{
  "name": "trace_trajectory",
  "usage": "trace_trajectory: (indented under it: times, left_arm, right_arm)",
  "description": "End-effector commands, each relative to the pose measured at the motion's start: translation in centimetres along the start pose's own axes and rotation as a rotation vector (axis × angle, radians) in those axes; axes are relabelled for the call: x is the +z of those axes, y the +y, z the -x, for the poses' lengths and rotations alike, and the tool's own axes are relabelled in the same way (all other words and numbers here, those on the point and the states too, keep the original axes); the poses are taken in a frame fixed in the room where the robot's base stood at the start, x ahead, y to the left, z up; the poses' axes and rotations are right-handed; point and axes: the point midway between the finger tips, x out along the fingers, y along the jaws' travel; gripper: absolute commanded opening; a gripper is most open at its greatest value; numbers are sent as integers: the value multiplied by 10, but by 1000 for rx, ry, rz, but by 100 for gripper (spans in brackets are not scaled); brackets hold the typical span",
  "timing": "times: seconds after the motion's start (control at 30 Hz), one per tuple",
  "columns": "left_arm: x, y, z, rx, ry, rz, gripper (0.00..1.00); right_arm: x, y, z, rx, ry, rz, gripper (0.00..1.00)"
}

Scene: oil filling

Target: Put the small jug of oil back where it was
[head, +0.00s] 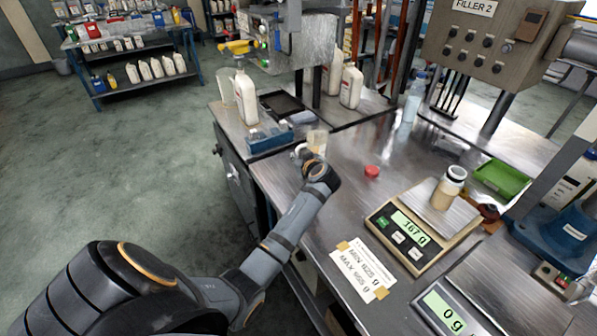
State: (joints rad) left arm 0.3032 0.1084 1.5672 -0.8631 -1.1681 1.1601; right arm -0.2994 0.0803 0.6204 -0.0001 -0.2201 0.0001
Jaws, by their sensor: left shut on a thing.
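My left arm reaches across the metal bench from the lower left. Its gripper (306,152) is mostly hidden behind my own wrist. It is shut on the small jug (318,139), a pale, translucent vessel showing just beyond the wrist. The jug is at the bench's left part, right of a blue box. I cannot tell whether its base touches the bench. My right gripper is not in view.
An open bottle (449,188) stands on a scale (416,255) reading 167 g. A red cap (371,171) lies on the bench. The blue box (268,139) and a white bottle (246,97) stand near the left edge. A second scale (446,312) reads 0 g.

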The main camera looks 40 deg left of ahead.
Motion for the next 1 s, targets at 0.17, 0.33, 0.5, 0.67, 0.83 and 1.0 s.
trace_trajectory:
  times: [0.17,0.33,0.5,0.67,0.83,1.0]
  left_arm:
    - [5,1,-7,0,2,1,0]
    - [31,-1,-21,1,0,-1,0]
    - [32,-1,-21,1,2,1,0]
    - [34,-1,-22,1,1,0,0]
    - [36,-2,-22,1,0,0,20]
    - [36,-2,-22,1,0,0,33]
  right_arm:
    - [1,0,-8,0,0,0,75]
    - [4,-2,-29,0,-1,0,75]
    - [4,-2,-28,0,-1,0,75]
    - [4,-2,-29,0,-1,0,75]
    - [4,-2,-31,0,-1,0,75]
    - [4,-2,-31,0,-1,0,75]
